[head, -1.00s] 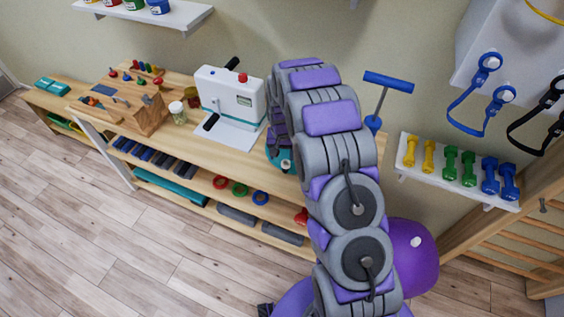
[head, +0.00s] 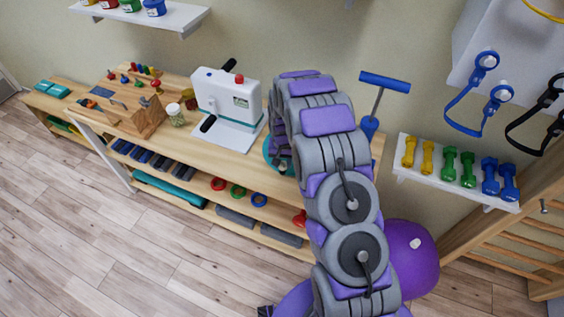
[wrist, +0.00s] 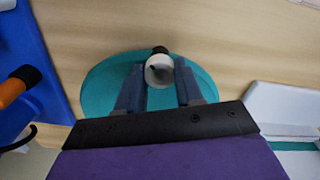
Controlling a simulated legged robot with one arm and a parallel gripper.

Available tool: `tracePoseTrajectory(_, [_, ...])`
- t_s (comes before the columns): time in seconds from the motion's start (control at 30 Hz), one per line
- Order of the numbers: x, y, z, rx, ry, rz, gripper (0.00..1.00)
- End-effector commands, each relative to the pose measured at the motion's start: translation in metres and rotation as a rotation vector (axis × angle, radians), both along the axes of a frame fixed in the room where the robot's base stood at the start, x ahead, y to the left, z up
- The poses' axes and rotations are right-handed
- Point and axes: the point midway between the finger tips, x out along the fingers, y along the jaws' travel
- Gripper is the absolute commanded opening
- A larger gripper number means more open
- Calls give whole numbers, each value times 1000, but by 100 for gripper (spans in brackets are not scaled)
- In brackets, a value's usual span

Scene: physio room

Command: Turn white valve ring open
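The white valve ring (wrist: 159,71) shows in the wrist view, above a round teal base (wrist: 105,80) on the wooden bench top. My gripper (wrist: 160,73) has one dark finger on each side of the ring. The fingertips lie close along its edges; I cannot tell whether they press on it. A dark knob or stem end shows just beyond the ring. In the head view my arm hides the ring and gripper, and only part of the teal base (head: 271,160) shows at the arm's left edge.
A white machine (head: 226,95) with a red knob stands left on the bench. A blue T-handled tool (head: 385,82) stands to the right of my arm. In the wrist view, a blue item (wrist: 30,70) with an orange-tipped part is close on the left and a white plate (wrist: 285,112) on the right.

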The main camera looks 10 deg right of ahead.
Motion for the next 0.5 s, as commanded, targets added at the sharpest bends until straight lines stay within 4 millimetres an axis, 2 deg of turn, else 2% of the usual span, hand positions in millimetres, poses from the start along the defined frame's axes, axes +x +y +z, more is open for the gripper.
tracePoseTrajectory(0.03, [0, 0, 0, -1, 0, 0, 28])
tracePoseTrajectory(0.3, [0, 3, 0, -5, 1, -1, 4])
tracePoseTrajectory(0.5, [0, 4, 0, -5, 1, 0, 4])
